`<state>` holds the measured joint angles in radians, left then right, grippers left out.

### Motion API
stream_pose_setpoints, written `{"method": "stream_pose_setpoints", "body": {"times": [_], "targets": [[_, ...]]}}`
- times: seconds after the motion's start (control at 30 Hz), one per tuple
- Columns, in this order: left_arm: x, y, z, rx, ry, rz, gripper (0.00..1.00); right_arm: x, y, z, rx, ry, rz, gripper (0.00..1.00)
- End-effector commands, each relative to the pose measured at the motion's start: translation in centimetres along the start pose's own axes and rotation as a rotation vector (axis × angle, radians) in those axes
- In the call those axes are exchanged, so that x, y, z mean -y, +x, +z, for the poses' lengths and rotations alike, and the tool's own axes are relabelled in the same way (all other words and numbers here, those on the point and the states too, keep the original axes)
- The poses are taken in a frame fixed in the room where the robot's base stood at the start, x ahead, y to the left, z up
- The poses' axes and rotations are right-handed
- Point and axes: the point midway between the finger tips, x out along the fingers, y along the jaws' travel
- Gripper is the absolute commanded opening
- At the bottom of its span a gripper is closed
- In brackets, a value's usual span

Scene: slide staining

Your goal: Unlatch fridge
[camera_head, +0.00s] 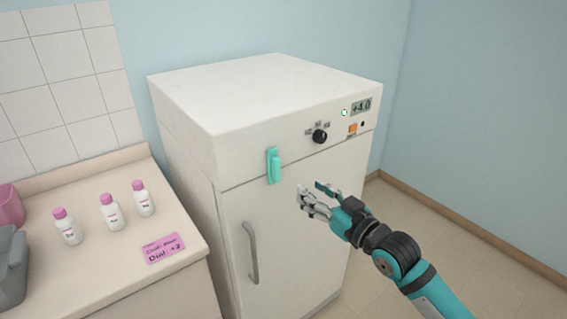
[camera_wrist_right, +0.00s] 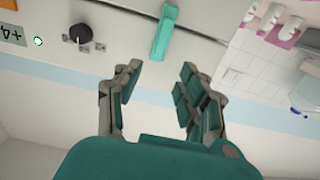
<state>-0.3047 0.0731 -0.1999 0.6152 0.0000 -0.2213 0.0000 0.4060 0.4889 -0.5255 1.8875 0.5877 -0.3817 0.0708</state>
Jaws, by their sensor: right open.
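The white fridge (camera_head: 190,130) stands against the wall with its door shut. A teal latch (camera_head: 274,167) sits at the door's top edge, left of the black dial; it also shows in the right wrist view (camera_wrist_right: 163,35), ahead of the fingers. A grey vertical handle (camera_head: 251,252) is lower on the door. My right gripper (camera_head: 311,192) is open and empty, in front of the door, to the right of and a little below the latch. In the right wrist view its fingers (camera_wrist_right: 158,80) are apart, with the latch beyond them. My left gripper is not in view.
The fridge panel has a black dial (camera_head: 320,136), a display reading +4.0 (camera_head: 361,106) and an orange switch (camera_head: 352,128). At left, a counter (camera_head: 110,262) holds three pink-capped bottles (camera_head: 109,212) and a pink note (camera_head: 163,248). The floor at right is clear.

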Motion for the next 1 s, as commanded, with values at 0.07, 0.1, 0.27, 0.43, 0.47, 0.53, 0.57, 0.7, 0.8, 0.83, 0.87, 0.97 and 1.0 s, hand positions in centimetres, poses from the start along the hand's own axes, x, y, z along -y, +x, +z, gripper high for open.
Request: {"method": "stream_pose_setpoints", "body": {"times": [0.07,0.1,0.27,0.43,0.47,0.53,0.57,0.7,0.8,0.83,0.87,0.97,1.0], "targets": [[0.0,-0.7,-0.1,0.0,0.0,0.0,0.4,0.1,2.0,-0.5,-0.002,0.001,-0.001,0.4],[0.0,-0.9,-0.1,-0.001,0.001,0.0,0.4,0.0,2.9,-0.4,-0.002,0.001,0.0,0.4],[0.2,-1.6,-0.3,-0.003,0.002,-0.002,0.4,0.0,6.4,-0.3,0.0,0.0,0.001,0.4],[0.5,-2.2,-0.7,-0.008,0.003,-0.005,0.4,0.0,9.8,-0.3,0.0,-0.001,0.0,0.4],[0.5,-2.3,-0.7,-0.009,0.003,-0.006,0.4,0.0,10.4,-0.3,0.0,-0.001,0.0,0.4],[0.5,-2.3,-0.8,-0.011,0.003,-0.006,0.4,0.0,11.4,-0.1,0.0,-0.001,0.0,0.4],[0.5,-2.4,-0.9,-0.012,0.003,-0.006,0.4,0.0,11.7,-0.1,0.0,-0.001,0.0,0.4],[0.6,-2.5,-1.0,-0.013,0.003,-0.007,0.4,0.0,12.9,-0.1,-0.001,-0.002,0.0,0.4],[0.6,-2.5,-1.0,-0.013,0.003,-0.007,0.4,0.0,13.2,0.0,0.001,-0.001,0.001,0.4],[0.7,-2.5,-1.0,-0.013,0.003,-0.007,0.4,0.0,13.3,0.0,0.0,-0.001,0.001,0.4],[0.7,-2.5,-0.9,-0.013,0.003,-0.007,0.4,0.0,13.3,0.0,0.0,-0.001,0.001,0.4],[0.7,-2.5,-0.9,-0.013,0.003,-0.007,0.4,0.0,13.3,0.0,0.0,-0.001,0.001,0.4],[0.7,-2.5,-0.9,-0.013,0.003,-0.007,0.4,0.0,13.3,0.0,0.0,-0.001,0.001,0.4]]}}
